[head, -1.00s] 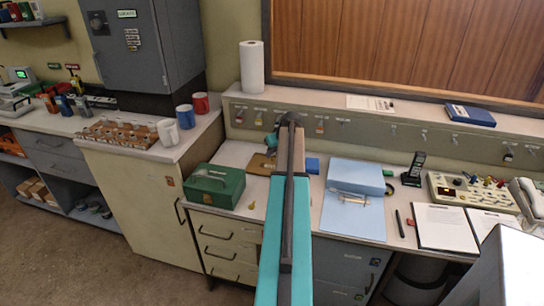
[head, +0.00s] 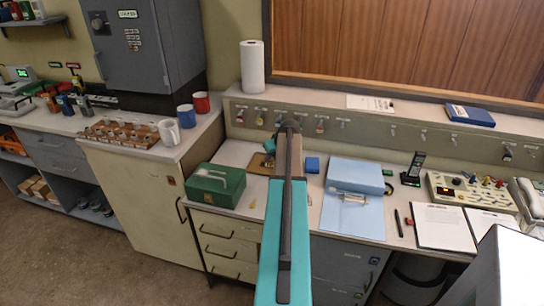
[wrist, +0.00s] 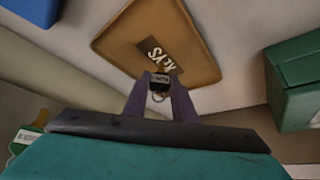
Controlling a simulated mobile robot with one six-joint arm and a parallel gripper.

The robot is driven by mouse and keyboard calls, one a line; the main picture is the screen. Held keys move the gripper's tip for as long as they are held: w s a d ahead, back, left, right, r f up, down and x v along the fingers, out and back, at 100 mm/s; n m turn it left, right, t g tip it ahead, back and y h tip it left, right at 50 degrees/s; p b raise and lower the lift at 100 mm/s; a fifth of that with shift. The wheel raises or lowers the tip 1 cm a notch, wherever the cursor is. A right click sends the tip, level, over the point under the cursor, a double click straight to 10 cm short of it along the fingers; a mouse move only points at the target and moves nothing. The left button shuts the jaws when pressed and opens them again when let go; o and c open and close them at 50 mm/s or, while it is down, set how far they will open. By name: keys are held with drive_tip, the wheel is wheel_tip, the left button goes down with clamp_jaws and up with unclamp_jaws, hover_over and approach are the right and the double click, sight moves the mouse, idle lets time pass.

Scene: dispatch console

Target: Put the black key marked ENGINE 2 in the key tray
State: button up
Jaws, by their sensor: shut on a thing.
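My gripper (wrist: 160,90) is shut on a small black key (wrist: 161,80) with a pale label too small to read and a metal ring below it. In the wrist view, the key shows in front of the tan key tray (wrist: 203,65), marked KEYS, near its lower edge. I cannot tell the height of the key above the tray. In the head view, the tray (head: 257,165) lies on the desk, partly hidden by my arm, which also hides the fingertips and the held key.
A green cash box (head: 214,184) stands left of the tray, and a small blue box (head: 312,164) to its right. A blue binder (head: 355,177) lies farther right. Other keys hang on the rail (head: 385,130) behind.

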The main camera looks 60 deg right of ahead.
drive_tip(key=shift+f, duration=0.2)
drive_tip(key=o, duration=0.9)
drive_tip(key=shift+o, duration=0.2)
drive_tip(key=shift+r, duration=0.2)
drive_tip(key=b+v, duration=0.2)
drive_tip(key=v, duration=1)
